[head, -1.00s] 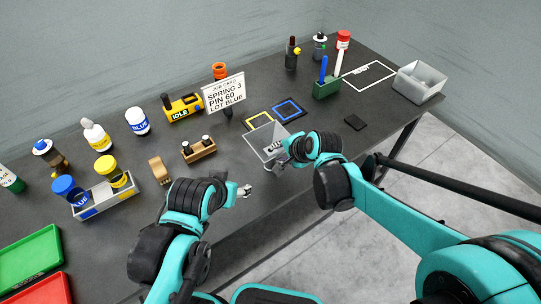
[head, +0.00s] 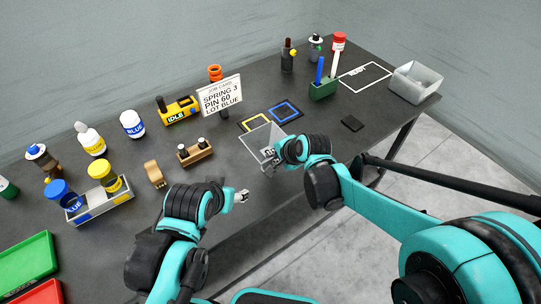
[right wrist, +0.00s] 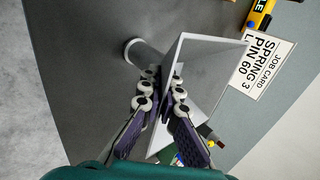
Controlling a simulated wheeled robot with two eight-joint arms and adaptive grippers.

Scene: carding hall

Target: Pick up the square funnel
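The square funnel (head: 257,139) is pale grey and see-through, with a wide square mouth and a narrow round spout. It is near the front edge of the table in the head view. In the right wrist view the funnel (right wrist: 205,52) has its spout pointing to the upper left and a wall running between the fingers. My right gripper (right wrist: 166,80) is closed in on that wall, a finger on either side. In the head view the right gripper (head: 270,160) is partly hidden by its own wrist. My left gripper (head: 243,196) is apart from the funnel, too small to read.
A job card (head: 219,95) stands behind the funnel, with yellow and blue square outlines (head: 286,111) beside it. A wooden block holder (head: 195,153) is to the left. A black pad (head: 352,123) and grey bin (head: 415,82) are to the right.

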